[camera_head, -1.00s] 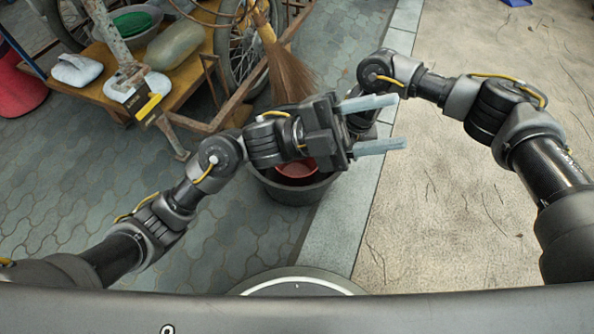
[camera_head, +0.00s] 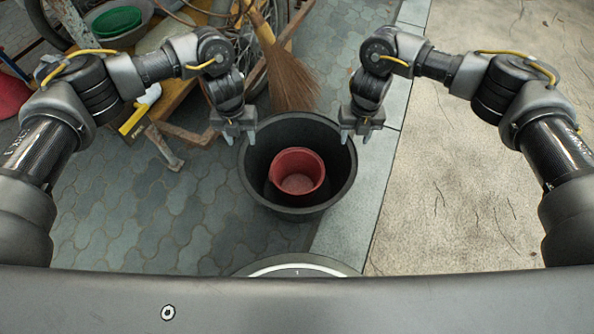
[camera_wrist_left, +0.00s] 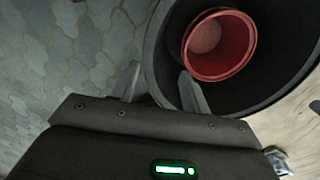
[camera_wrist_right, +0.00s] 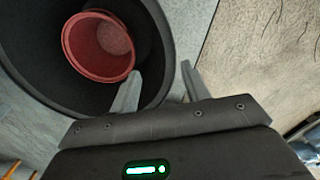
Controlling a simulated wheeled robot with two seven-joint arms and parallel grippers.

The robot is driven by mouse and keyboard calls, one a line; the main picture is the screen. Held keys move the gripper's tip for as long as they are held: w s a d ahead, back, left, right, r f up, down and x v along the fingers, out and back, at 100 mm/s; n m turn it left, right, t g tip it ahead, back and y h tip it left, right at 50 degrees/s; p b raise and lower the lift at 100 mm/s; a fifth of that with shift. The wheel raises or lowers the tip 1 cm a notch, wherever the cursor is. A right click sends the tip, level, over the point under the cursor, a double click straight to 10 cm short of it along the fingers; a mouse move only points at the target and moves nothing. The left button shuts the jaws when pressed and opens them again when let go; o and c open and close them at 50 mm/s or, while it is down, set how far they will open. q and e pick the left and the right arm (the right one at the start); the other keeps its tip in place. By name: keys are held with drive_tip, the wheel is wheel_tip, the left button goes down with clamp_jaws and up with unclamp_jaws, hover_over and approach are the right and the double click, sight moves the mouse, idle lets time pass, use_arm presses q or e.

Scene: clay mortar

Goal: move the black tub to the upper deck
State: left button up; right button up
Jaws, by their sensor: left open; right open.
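The black tub (camera_head: 298,132) stands upright on the paving, with a red bucket (camera_head: 297,172) inside it. My left gripper (camera_head: 240,140) is open at the tub's left rim. In the left wrist view the rim (camera_wrist_left: 152,65) appears between its fingers, one over the inside. My right gripper (camera_head: 357,136) is open at the right rim. In the right wrist view the rim (camera_wrist_right: 168,60) likewise appears between its fingers. Contact cannot be told. A wooden deck (camera_head: 182,98) shows at the upper left, partly hidden by my left arm; I cannot tell if it is the upper deck.
A straw broom (camera_head: 290,75) stands just behind the tub. A green bowl (camera_head: 117,21) in a grey basin sits at the upper left. A yellow-and-black item (camera_head: 138,115) is near the deck's edge. Grey paving is free to the left, pale ground (camera_head: 450,170) to the right.

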sight(245, 156)
use_arm(q)
drive_tip(key=shift+w+a, duration=0.2)
use_arm(e)
drive_tip(key=shift+d, duration=0.1)
use_arm(q)
drive_tip(key=shift+f, duration=0.1)
use_arm(e)
drive_tip(key=shift+f, duration=0.15)
use_arm(q)
wheel_tip(245, 156, down, 11)
drive_tip(key=shift+r, duration=0.2)
use_arm(e)
wheel_tip(245, 156, down, 10)
drive_tip(key=shift+f, duration=0.25)
use_arm(q)
clamp_jaws()
use_arm(e)
clamp_jaws()
use_arm(q)
drive_tip(key=shift+r, duration=0.1)
